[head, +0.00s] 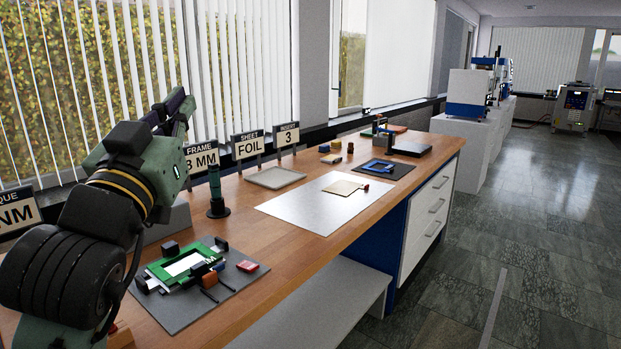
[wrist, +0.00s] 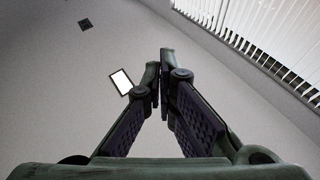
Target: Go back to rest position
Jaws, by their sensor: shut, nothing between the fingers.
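My gripper (wrist: 157,80) is shut and empty in the wrist view, its fingertips together, with the ceiling behind it. In the head view my arm is raised at the left, and my gripper (head: 180,103) is at its upper end, in front of the window blinds and above the workbench (head: 330,240). It is well clear of everything on the bench top.
On the bench, a grey mat (head: 232,297) carries a green frame (head: 165,271). The floor (head: 540,250) at right is open.

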